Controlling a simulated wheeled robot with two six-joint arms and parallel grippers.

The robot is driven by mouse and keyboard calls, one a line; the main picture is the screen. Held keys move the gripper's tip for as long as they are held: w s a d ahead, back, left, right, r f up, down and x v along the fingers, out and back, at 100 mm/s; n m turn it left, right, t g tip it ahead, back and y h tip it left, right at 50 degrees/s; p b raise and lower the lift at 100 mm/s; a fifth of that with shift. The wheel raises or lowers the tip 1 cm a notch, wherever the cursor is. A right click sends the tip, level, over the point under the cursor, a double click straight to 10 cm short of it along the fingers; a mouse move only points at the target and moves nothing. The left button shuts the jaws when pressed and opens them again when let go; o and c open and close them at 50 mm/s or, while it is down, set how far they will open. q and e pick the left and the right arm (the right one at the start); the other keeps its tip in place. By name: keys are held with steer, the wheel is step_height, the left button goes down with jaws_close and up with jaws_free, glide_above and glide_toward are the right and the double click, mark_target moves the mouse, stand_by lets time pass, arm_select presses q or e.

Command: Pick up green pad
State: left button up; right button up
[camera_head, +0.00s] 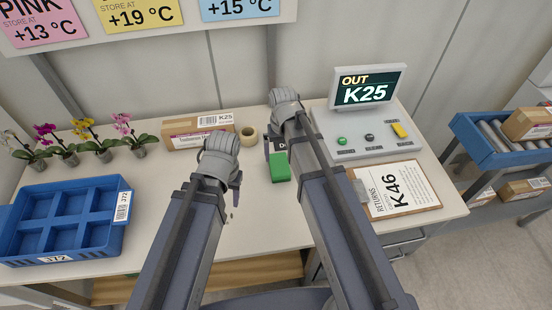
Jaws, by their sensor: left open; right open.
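The green pad (280,167) is a small bright green block on the white bench, near the middle of the view. A dark item with a white-lettered label (281,144) sits just behind it. My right gripper (270,143) is open and close behind the pad, partly hidden by its own arm; I cannot tell whether it touches anything. My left gripper (234,190) is open and empty, left of the pad and apart from it.
A blue compartment crate (70,217) and several potted orchids (85,137) stand at left. Behind are a K25 carton (197,131) and tape roll (248,136). A console with a screen (366,90) and a K46 clipboard (398,188) are at right.

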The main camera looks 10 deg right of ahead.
mark_target(231, 218)
arm_select(q)
steer(key=shift+f+b, duration=1.4)
arm_select(e)
steer(key=shift+f, duration=1.4)
steer(key=shift+r, duration=0.1)
arm_select(q)
step_height(231, 218, down, 5)
steer(key=b, duration=0.5)
steer(key=shift+f, duration=0.1)
arm_select(e)
steer(key=f, duration=0.5)
steer(key=shift+w+a+f, duration=0.15)
steer(key=shift+w+a, duration=0.1)
steer(key=shift+w, duration=0.1)
steer(key=c, duration=1.2)
arm_select(q)
steer(key=shift+r, duration=0.2)
arm_select(e)
steer(key=shift+r, duration=0.2)
step_height(231, 218, up, 10)
steer(key=p, duration=1)
arm_select(q)
step_height(231, 218, up, 10)
